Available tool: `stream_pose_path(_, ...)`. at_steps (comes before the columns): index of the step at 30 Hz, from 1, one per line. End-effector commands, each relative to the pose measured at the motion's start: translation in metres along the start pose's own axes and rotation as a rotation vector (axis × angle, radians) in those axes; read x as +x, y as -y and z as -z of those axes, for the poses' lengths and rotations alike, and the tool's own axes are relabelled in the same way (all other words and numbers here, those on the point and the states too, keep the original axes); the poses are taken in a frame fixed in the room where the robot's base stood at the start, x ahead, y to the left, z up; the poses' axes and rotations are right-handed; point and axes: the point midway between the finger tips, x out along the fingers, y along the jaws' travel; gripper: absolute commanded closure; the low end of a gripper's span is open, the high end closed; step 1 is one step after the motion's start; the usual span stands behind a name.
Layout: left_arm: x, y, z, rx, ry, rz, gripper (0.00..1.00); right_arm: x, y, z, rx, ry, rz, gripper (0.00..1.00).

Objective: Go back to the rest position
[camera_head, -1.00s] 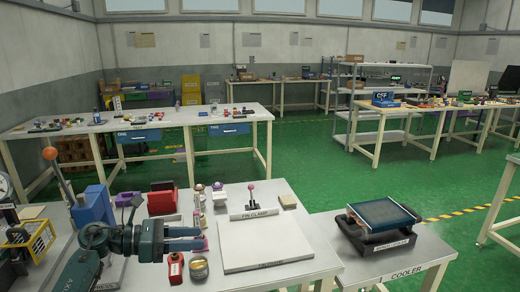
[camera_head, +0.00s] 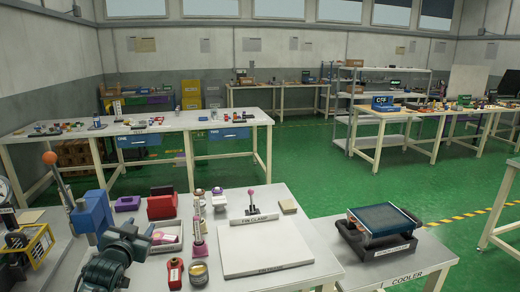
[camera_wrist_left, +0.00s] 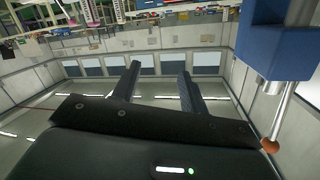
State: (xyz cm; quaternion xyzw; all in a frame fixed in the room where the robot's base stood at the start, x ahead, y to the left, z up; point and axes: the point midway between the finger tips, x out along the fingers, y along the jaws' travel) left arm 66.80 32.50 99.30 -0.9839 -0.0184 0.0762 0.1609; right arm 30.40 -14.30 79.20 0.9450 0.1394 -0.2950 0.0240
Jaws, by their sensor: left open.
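My left gripper (camera_wrist_left: 160,68) is open and empty in the wrist view, with its two dark fingers apart and only the room's far wall behind them. In the head view my left arm, dark teal, is at the lower left beside the blue press block (camera_head: 95,212). The fingers there are foreshortened and hard to make out. My right gripper is not in view.
The near table holds a white board (camera_head: 265,247), a pink-knobbed clamp (camera_head: 252,200), a red bin (camera_head: 162,205), a yellow tin (camera_head: 198,272) and a red block (camera_head: 174,272). A cooler (camera_head: 384,228) stands at right. An orange-ball lever (camera_head: 50,158) rises at left.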

Motion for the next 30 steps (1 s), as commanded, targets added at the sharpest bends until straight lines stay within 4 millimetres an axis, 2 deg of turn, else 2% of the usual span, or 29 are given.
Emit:
stream_pose_path(1,-0.012,-0.017,-0.018,0.0,0.019,-0.026,0.57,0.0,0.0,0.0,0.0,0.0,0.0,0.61)
stream_pose_path(5,-0.047,-0.061,-0.062,-0.008,0.071,-0.097,0.57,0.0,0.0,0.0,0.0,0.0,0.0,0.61)
stream_pose_path(8,-0.088,-0.101,-0.1,-0.025,0.121,-0.161,0.57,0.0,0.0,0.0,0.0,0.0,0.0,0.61)
stream_pose_path(11,-0.141,-0.141,-0.135,-0.056,0.181,-0.232,0.57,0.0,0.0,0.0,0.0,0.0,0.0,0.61)
stream_pose_path(12,-0.165,-0.157,-0.147,-0.073,0.207,-0.26,0.57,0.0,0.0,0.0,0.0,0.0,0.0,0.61)
stream_pose_path(15,-0.224,-0.188,-0.17,-0.118,0.269,-0.319,0.57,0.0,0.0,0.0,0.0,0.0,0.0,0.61)
stream_pose_path(18,-0.275,-0.21,-0.182,-0.162,0.322,-0.362,0.57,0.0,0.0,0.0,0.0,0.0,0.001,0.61)
stream_pose_path(22,-0.32,-0.225,-0.187,-0.206,0.37,-0.393,0.57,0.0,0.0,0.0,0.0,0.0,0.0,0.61)
stream_pose_path(25,-0.337,-0.23,-0.188,-0.224,0.39,-0.404,0.57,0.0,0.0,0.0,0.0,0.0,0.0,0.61)
stream_pose_path(30,-0.341,-0.232,-0.188,-0.229,0.395,-0.407,0.57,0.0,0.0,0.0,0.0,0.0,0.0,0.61)
